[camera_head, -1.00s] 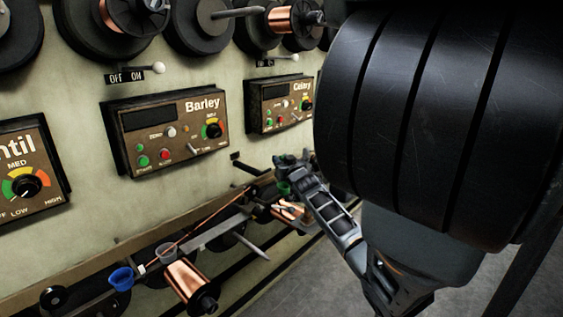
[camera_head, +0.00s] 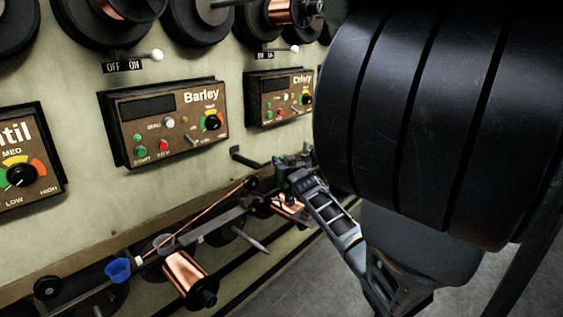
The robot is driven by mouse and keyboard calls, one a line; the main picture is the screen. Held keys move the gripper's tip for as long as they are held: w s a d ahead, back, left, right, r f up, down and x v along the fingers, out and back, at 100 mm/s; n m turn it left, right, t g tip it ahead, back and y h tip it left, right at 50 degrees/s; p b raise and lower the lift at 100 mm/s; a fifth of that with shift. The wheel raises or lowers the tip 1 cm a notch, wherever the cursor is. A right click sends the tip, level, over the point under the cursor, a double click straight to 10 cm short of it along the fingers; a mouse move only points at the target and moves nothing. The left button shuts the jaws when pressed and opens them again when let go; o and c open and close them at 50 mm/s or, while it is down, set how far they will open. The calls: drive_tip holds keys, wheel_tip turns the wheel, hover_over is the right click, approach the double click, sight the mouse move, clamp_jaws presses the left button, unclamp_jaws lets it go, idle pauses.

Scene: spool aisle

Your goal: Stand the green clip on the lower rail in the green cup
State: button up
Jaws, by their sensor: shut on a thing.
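My gripper (camera_head: 292,167) is small and dark in the middle of the head view, over the far end of the lower rail (camera_head: 222,221). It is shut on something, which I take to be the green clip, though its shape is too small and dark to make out. A dark green patch shows at the jaws' lower left; I cannot tell whether it is the clip or the green cup. The large black part of my arm covers the right side.
A copper spool (camera_head: 184,273) sticks out below the rail, and another (camera_head: 288,208) sits just under my gripper. A pointed spindle (camera_head: 250,240) juts out between them. The Barley panel (camera_head: 165,122) and a second panel (camera_head: 279,97) are on the wall above. Grey floor is at lower right.

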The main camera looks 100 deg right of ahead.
drive_tip(key=shift+f+b, duration=0.45)
idle(0.5)
drive_tip(key=o, duration=1.2)
drive_tip(key=shift+c, duration=0.2)
drive_tip(key=shift+p+v, duration=0.5)
drive_tip(key=shift+v, duration=1.2)
drive_tip(key=shift+p+v, duration=0.4)
drive_tip(key=shift+v, duration=1.8)
